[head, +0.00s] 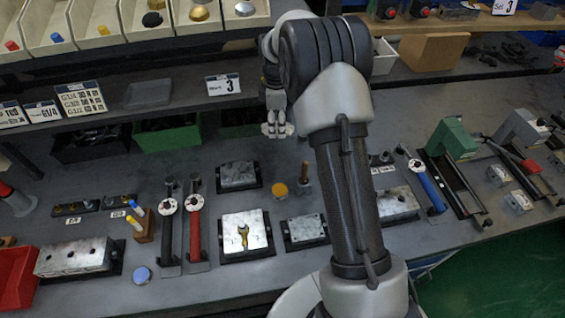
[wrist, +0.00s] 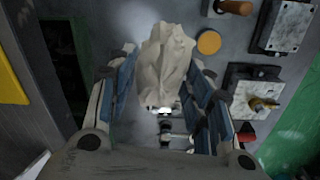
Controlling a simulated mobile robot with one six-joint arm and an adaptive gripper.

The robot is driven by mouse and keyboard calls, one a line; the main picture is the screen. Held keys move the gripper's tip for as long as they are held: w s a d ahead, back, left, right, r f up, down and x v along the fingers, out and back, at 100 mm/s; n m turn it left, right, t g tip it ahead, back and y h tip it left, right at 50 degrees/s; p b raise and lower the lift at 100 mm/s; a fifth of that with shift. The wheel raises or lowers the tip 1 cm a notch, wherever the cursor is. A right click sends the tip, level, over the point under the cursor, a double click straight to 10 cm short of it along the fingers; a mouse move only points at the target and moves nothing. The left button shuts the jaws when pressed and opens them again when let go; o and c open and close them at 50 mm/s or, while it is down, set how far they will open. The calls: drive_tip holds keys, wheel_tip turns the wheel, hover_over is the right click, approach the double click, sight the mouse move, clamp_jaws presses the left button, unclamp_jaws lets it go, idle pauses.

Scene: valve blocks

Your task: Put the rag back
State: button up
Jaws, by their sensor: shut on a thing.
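The rag (wrist: 166,62) is a crumpled off-white cloth between my gripper's fingers in the wrist view. My gripper (wrist: 163,85) is shut on it, with a blue-padded finger on each side. In the head view my gripper (head: 277,128) is above the back part of the bench, in front of the shelf edge. The rag is hard to make out there.
A green bin (head: 167,134) and a black bin (head: 92,144) stand under the shelf, left of my gripper. A yellow round lid (head: 280,190), a metal block (head: 238,175) and a valve block with a brass fitting (head: 245,232) are on the bench. Red-handled (head: 195,222) and blue-handled (head: 430,188) tools lie either side.

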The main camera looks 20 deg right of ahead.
sight(282, 163)
drive_tip(key=shift+w+d+n, duration=0.95)
drive_tip(key=shift+d+n, duration=0.15)
drive_tip(key=shift+d+f, duration=0.1)
drive_tip(key=shift+f, duration=0.1)
wheel_tip(282, 163, down, 20)
drive_tip(key=b, duration=0.4)
drive_tip(key=shift+r+b, duration=0.25)
drive_tip(key=shift+b, duration=0.1)
drive_tip(key=shift+f, duration=0.25)
drive_tip(key=o, duration=1)
drive_tip(key=shift+r, duration=0.15)
